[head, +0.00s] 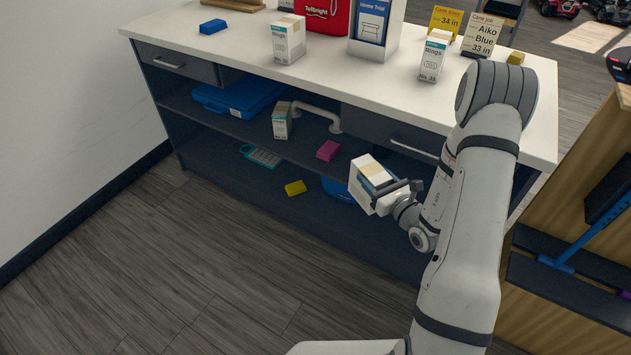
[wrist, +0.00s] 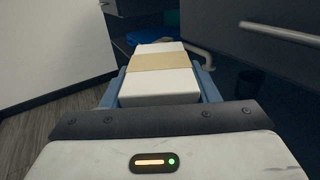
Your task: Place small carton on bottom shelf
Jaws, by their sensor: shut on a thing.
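A small white carton with a tan band (head: 368,182) is held in my gripper (head: 394,190), in front of the shelf unit. It also fills the space between the fingers in the wrist view (wrist: 158,72). My gripper is shut on its sides, and the carton looks tilted in the head view. The bottom shelf (head: 235,172) lies low in the dark counter, to the left of the carton. The middle shelf (head: 245,128) is above it. The part of the bottom shelf behind the carton and my arm is hidden.
On the bottom shelf are a green-edged card (head: 262,156), a yellow block (head: 295,188) and a partly hidden blue item (head: 336,190). The middle shelf holds a blue case (head: 238,97), a carton (head: 282,121), a white grab bar (head: 318,112) and a pink block (head: 328,150). Floor in front is clear.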

